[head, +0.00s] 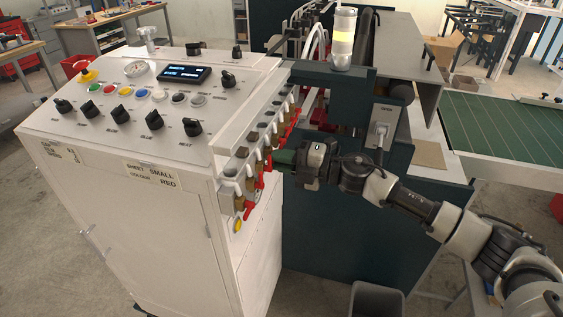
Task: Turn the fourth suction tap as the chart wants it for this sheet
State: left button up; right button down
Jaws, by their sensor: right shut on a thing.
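A row of brass suction taps (253,137) with red levers (292,118) runs along the right edge of the white control cabinet (125,225). Some levers stand at different angles. My right gripper (275,157) reaches in from the right and is shut on a tap lever in the nearer half of the row. The gripper partly hides that lever, and I cannot tell for certain which tap in the row it is. A label (150,176) on the cabinet front reads sheet small, colour red. I cannot make out a chart. My left gripper is not in view.
The dark machine body (330,235) stands close behind my right gripper. A grey bin (376,301) stands on the floor below my arm.

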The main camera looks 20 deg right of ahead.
jog(key=shift+f+n, duration=0.2)
jog(key=shift+n, duration=0.4)
jog(key=shift+b, duration=0.35)
jog(key=c, duration=1.5)
grip_release()
jog(key=shift+o, duration=0.2)
jog(key=b+v, duration=0.4)
jog(key=v, duration=0.6)
jog(key=shift+s+d, duration=0.3)
